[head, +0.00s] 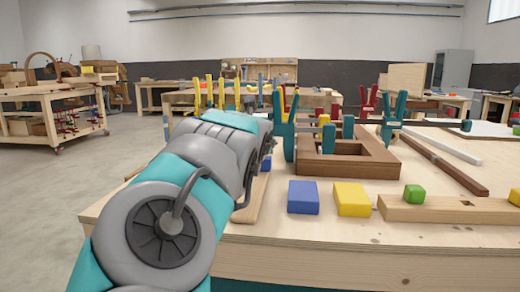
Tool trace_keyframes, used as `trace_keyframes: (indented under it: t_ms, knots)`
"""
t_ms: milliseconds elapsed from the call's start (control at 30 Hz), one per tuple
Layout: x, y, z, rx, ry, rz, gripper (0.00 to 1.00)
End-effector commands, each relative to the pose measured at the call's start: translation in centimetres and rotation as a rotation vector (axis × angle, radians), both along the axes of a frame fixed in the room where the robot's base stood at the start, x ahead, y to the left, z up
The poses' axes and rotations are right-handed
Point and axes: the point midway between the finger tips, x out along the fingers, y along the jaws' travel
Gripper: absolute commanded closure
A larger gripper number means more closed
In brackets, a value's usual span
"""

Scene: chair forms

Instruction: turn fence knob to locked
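My arm (190,165) reaches forward from the lower left over the left edge of a wooden workbench (350,240). Its far end is turned away and hidden behind its own links, so I do not see my gripper's fingers. I cannot make out a fence or a fence knob for certain in this view. The area just beyond the arm is covered by it.
A blue block (303,197) and a yellow block (352,199) lie near the bench's front edge. A wooden cart (50,108) stands far left.

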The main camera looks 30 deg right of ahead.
Motion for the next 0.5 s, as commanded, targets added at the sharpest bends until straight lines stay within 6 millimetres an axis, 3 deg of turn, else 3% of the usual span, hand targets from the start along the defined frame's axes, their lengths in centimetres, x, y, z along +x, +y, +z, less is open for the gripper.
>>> trace_keyframes:
  t_ms: [500]
  knots:
    - [0.02, 0.1, 0.09, 0.001, -0.002, -0.038, 1.0]
